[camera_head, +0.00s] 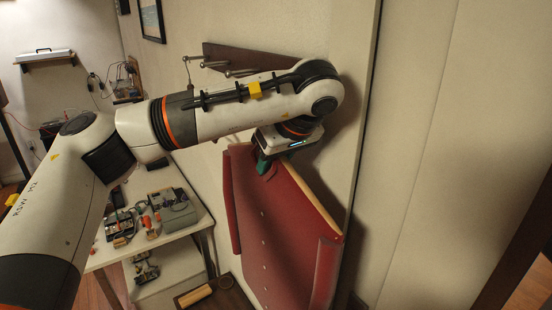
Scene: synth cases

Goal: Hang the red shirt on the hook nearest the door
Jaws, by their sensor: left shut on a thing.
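The red shirt (283,235) hangs in front of the wall, with a row of pale buttons, a tan upper edge and two sleeves hanging down. My left gripper (263,166) is shut on its top edge, near the upper left corner; the arm partly hides the fingers. A dark wooden hook rack (235,55) is on the wall above and behind my left arm. Metal hooks (192,60) show at its left; my arm hides its right part. A tall cream panel (450,140), perhaps the door, is at the right. My right gripper is out of view.
A workbench (140,252) with tools and a grey box (174,207) stands below my left arm. A dark tray (228,290) with a wooden roller lies low beside the shirt. A vertical edge (364,130) runs right of the rack. A framed picture (152,20) hangs upper left.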

